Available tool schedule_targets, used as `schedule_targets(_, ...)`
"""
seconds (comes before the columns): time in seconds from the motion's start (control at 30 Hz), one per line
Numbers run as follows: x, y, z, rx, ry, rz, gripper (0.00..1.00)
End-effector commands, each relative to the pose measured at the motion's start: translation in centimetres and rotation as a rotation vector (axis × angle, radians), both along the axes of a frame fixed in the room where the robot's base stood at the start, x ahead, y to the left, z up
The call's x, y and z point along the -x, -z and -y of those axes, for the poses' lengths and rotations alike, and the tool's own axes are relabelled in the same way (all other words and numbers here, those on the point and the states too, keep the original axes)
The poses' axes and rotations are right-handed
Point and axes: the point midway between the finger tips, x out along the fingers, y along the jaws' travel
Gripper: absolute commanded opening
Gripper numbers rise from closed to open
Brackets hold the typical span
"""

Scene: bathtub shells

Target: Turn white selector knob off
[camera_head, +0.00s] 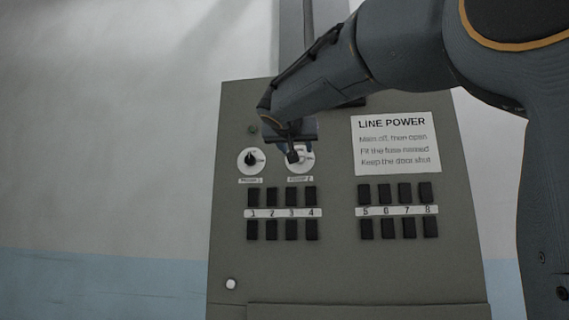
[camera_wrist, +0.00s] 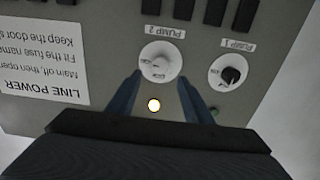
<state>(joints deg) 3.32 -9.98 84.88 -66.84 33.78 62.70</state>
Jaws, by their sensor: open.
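The white selector knob (camera_wrist: 159,66) sits on a round white dial plate labelled PUMP 2 in the wrist view. In the head view its dial plate (camera_head: 307,165) shows partly behind my gripper (camera_head: 292,156), which hides much of the knob. My gripper (camera_wrist: 165,88) is open, with its two fingers pointing toward the panel, one toward each side of the PUMP 2 dial. Nothing is between the fingers. I cannot tell whether a fingertip touches the plate. The knob's exact pointer direction is too small to read.
A black knob (camera_head: 250,159) on the PUMP 1 dial is close beside it. A lit lamp (camera_wrist: 154,105) is by the PUMP 2 dial and a green lamp (camera_head: 253,128) by PUMP 1. Numbered black fuses (camera_head: 291,229) sit below. A LINE POWER sign (camera_head: 396,144) is to the right.

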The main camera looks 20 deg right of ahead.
Motion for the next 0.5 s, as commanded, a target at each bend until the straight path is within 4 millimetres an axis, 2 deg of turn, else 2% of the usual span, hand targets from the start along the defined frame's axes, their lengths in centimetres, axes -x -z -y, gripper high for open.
schedule_targets(0.3, -4.0, 0.0, 2.8, -0.002, 0.001, -0.006, 0.46)
schedule_targets(0.5, -5.4, 0.1, 3.7, 0.0, 0.0, -0.005, 0.46)
